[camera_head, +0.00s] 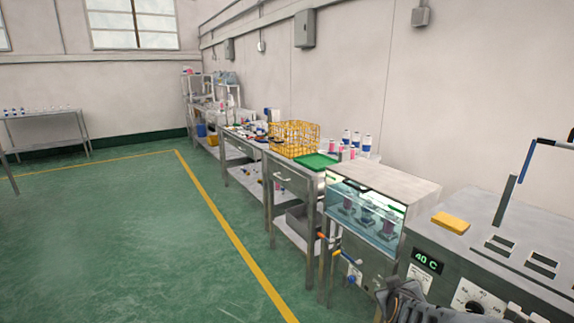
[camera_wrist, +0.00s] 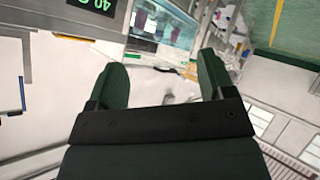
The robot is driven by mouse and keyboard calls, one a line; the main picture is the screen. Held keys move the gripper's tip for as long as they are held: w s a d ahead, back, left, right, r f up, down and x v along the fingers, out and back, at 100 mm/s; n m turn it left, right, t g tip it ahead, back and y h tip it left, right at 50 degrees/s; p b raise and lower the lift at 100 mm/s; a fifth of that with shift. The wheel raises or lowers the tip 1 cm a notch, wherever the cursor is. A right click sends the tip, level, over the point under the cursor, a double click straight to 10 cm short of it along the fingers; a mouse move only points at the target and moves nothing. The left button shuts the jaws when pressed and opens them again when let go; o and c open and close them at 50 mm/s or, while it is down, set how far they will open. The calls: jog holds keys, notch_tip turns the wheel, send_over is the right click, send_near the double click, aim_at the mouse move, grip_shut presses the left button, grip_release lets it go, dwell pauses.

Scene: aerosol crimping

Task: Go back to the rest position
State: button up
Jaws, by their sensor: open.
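My gripper (camera_wrist: 160,85) shows in the wrist view with its two dark green fingers spread wide apart. It is open and nothing is between the fingers. Beyond the fingertips lie a lit glass-fronted tank and the benches, tilted in the picture. In the head view a dark grey part of my arm (camera_head: 420,303) shows at the bottom right, in front of the machine with the dials. The fingers cannot be made out in that view.
The glass-fronted bath (camera_head: 366,212) and the machine with a 40 C display (camera_head: 427,261) stand at the right. A yellow sponge-like block (camera_head: 450,223) lies on the machine. A yellow wire basket (camera_head: 294,139) and green tray (camera_head: 316,161) sit on the bench. The green floor (camera_head: 110,240) is clear.

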jog(key=s+a+r+m+g+y+p, duration=0.1)
jog(key=s+a+r+g+y+p, duration=0.1)
jog(key=s+a+r+p, duration=0.3)
jog(key=s+a+r+m+g+y+p, duration=0.1)
jog(key=s+a+r+g+p, duration=0.4)
jog(key=s+r, duration=0.4)
notch_tip(320, 180, up, 3)
jog(key=shift+s+a+f+y+p, duration=0.2)
jog(key=shift+s+a+y+p, duration=0.15)
jog(key=shift+a+p, duration=0.45)
jog(key=shift+a, duration=0.1)
jog(key=shift+c, duration=0.3)
